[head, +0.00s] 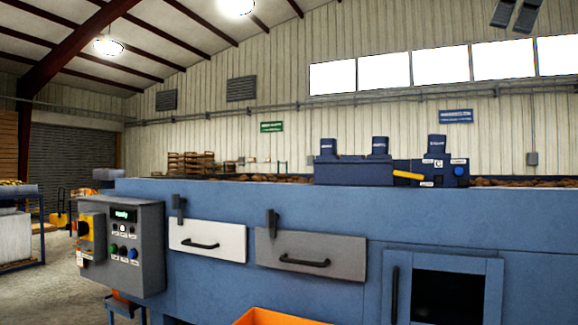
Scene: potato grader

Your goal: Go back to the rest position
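Neither of my grippers shows in the head view, and no part of my arms is clearly visible. The blue potato grader (330,215) fills the middle and right of the view. A grey control box (125,247) with a lit green display and several buttons is on its left end. A white drawer front (207,240) and a grey drawer front (311,254), each with a black handle, appear shut. Potatoes (530,183) lie along the top of the grader.
An orange crate (275,316) shows at the bottom edge, in front of the grader. A dark opening (447,296) in a blue frame is at the lower right. Dark blue units (353,170) stand on top. Open floor (60,295) lies at the left.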

